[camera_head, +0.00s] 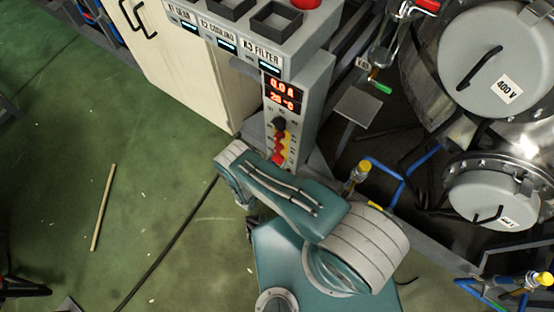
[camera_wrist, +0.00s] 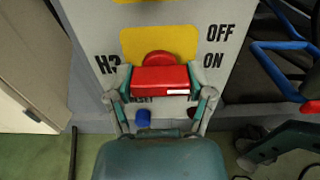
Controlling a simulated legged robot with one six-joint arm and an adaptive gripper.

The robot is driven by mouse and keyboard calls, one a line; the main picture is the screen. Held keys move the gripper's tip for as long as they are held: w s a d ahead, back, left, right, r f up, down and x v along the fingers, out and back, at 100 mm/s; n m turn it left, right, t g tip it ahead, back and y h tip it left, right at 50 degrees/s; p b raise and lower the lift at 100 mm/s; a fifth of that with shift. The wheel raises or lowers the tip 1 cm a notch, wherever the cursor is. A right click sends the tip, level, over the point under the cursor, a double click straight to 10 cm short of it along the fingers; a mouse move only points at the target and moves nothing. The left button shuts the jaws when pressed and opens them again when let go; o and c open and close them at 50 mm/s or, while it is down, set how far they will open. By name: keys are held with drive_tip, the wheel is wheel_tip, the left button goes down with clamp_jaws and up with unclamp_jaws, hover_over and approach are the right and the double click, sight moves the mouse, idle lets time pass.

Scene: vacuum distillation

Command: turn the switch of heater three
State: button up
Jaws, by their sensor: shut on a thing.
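The heater three switch (camera_wrist: 158,78) is a red knob on a yellow plate (camera_wrist: 160,41), low on a grey panel (camera_wrist: 100,28). The label left of it reads H3, partly covered; OFF is printed at its upper right and ON below that. My gripper (camera_wrist: 160,98) is shut on the red knob, one finger at each side. A short white mark shows on the knob's near face; I cannot tell which setting it points to. In the head view my arm covers the gripper and the lower panel.
The grey control column (camera_head: 300,115) carries a display (camera_head: 281,92) reading 0.0 A. A cream cabinet (camera_head: 190,75) stands on its left. Blue pipes (camera_head: 400,180) and steel vessels (camera_head: 490,60) crowd the right. A thin stick (camera_head: 103,208) lies on the open green floor at left.

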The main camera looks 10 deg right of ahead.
drive_tip(key=shift+n, duration=0.4)
drive_tip(key=n, duration=0.3)
drive_tip(key=shift+w+a+n, duration=0.1)
drive_tip(key=shift+a+n, duration=0.05)
drive_tip(key=shift+n, duration=0.25)
drive_tip(key=n, duration=0.4)
drive_tip(key=shift+w+n, duration=0.1)
drive_tip(key=shift+n, duration=0.2)
drive_tip(key=n, duration=0.4)
drive_tip(key=shift+a+f+n, duration=0.1)
drive_tip(key=shift+a+n, duration=0.05)
drive_tip(key=shift+n, duration=2.15)
drive_tip(key=shift+f, duration=0.1)
drive_tip(key=o, duration=1.1)
